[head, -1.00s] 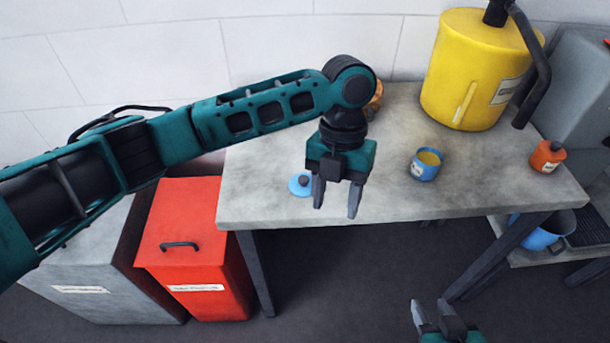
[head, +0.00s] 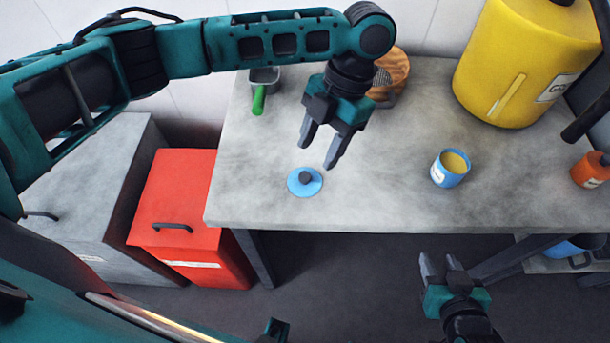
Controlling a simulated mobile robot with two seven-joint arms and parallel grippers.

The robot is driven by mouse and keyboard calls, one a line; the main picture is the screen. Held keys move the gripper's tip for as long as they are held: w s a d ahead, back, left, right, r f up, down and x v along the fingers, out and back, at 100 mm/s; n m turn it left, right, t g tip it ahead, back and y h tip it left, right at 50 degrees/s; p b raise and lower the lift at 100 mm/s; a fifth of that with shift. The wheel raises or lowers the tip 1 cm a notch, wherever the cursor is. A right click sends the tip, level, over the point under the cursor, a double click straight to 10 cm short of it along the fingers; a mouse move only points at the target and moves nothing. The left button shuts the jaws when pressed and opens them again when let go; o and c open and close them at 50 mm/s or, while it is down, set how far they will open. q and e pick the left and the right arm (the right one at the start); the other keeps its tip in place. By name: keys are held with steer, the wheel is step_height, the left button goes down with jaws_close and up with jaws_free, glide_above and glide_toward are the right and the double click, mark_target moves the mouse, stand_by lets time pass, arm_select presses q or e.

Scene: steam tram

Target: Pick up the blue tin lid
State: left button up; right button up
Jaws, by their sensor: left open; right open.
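The blue tin lid (head: 296,187), a flat round disc with a dark knob, lies on the grey table (head: 400,205) near its front left part. My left gripper (head: 319,154) is open and empty, just above and slightly right of the lid, with its fingers pointing down toward it. It does not appear to touch the lid. My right gripper (head: 438,264) is open and empty, low in front of the table's front edge. A blue open tin (head: 439,178) with yellow contents stands upright on the table to the right of the lid.
A green-handled scoop (head: 259,98) and an orange-brown round object (head: 398,68) lie at the back. A big yellow container (head: 500,85) and an orange bottle (head: 590,170) stand right. A red bin (head: 175,198) and a grey chest (head: 90,190) stand left of the table.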

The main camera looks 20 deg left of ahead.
mark_target(305, 174)
arm_select(q)
steer(key=shift+a+x, duration=0.15)
steer(key=shift+x, duration=1.4)
steer(key=shift+a+x, duration=0.1)
steer(key=shift+x, duration=1.45)
steer(key=shift+w, duration=0.15)
steer(key=shift+c, duration=0.4)
jaws_close()
